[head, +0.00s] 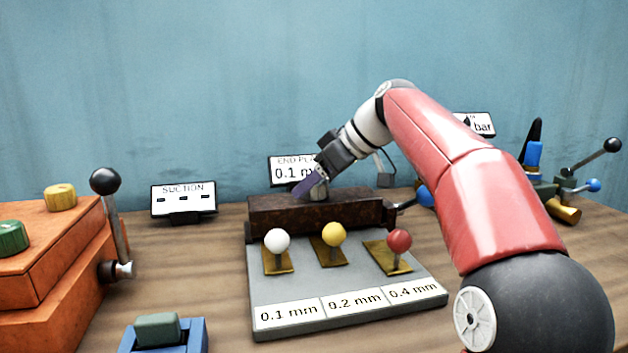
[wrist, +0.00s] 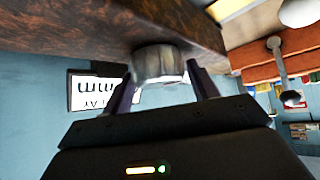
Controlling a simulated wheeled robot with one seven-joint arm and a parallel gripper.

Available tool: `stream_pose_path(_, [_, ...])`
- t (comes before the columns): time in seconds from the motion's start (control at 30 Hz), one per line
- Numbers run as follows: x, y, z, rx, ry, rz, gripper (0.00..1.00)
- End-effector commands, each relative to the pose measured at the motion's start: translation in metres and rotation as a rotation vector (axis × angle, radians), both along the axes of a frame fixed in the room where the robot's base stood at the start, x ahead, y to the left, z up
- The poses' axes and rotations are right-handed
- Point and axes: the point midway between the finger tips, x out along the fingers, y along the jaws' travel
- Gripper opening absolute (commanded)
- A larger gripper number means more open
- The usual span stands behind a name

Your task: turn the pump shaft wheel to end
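The pump shaft wheel shows in the wrist view as a short grey, ribbed round knob (wrist: 158,62) on a rusty dark brown block (wrist: 95,22). In the head view this block (head: 300,217) stands behind the row of coloured levers. My gripper (head: 312,188) reaches down to the block's back from above, and its own fingers mostly hide the wheel there. In the wrist view my gripper (wrist: 160,72) has one purple finger on each side of the wheel, tips close to its sides. I cannot tell whether they press on it.
An end-play display (head: 287,172), partly hidden, reads 0.1 m. White (head: 277,240), yellow (head: 334,234) and red (head: 399,240) ball levers stand in front of the block. An orange box (head: 50,255) with a black-knobbed lever (head: 105,181) is left. The suction display (head: 184,200) shows dashes.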

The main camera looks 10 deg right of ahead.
Motion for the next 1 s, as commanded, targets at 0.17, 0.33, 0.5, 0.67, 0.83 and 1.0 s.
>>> stream_pose_path(0.17, [-0.0001,-0.0002,0.0001,0.000,0.000,0.000,0.35])
stream_pose_path(0.33, [-0.0001,-0.0001,0.0000,0.000,0.000,-0.003,0.27])
stream_pose_path(0.5, [-0.0003,0.0000,-0.0009,-0.001,0.001,-0.030,0.27])
stream_pose_path(0.67, [-0.0006,0.0008,-0.0017,-0.002,-0.001,-0.100,0.27])
stream_pose_path(0.83, [-0.0008,0.0010,-0.0020,-0.002,-0.001,-0.226,0.27])
stream_pose_path(1.0, [-0.0009,0.0015,-0.0004,-0.002,-0.003,-0.383,0.27])
